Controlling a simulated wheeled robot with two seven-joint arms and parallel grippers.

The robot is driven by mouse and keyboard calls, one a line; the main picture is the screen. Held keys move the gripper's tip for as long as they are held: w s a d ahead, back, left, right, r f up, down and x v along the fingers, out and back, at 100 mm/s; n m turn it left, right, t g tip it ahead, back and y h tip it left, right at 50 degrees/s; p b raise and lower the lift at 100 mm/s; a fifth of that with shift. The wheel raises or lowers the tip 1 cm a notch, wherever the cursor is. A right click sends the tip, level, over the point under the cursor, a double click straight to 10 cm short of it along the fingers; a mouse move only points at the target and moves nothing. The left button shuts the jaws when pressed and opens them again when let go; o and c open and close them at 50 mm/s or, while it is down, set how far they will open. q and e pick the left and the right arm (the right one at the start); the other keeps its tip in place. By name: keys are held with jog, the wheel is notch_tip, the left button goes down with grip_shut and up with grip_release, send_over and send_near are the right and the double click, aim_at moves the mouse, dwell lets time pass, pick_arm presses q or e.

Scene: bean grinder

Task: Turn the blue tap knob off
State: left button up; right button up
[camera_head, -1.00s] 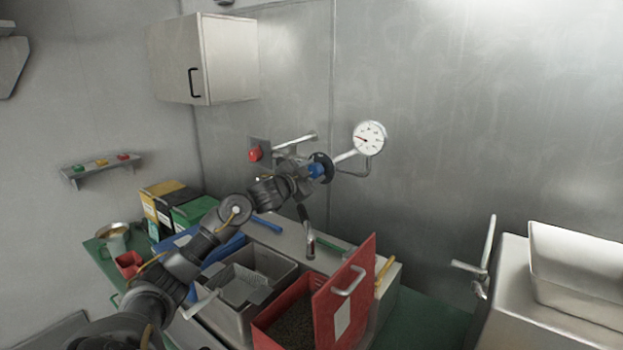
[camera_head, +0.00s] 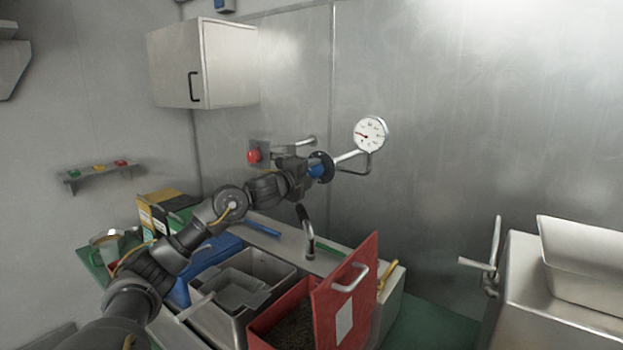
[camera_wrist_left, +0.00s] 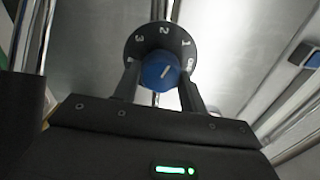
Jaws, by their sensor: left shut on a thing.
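The blue tap knob (camera_head: 317,171) sits in front of a dark round dial on the pipework at the back wall. In the left wrist view the knob (camera_wrist_left: 160,71) lies between the two fingers, with a white pointer line tilted to the upper right. The dial (camera_wrist_left: 160,42) behind it carries white numbers, and the mark at its right is partly hidden by a finger. My left gripper (camera_wrist_left: 159,82) is shut on the knob. In the head view the gripper (camera_head: 306,174) reaches it from the left. My right gripper is not in view.
A round gauge (camera_head: 370,134) is on the pipe right of the knob. A red knob (camera_head: 254,156) is on the wall to the left. Below are a metal sink (camera_head: 205,318), a red bin (camera_head: 262,325) with its raised lid (camera_head: 346,297), and a faucet (camera_head: 306,232).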

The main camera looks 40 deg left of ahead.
pick_arm(q)
jog(key=m+b, duration=0.1)
jog(key=m, duration=0.2)
jog(key=shift+f+m+b, duration=0.15)
jog(key=shift+m+b, duration=0.15)
jog(key=shift+m, duration=0.1)
jog(key=m+b, duration=0.1)
jog(key=m, duration=0.2)
jog(key=shift+a+m, duration=0.1)
jog(key=shift+m, duration=0.2)
jog(key=m+b, duration=0.1)
jog(key=m, duration=0.2)
jog(key=shift+m+b, duration=0.5)
jog(key=shift+m, duration=1.2)
jog(key=o, duration=1)
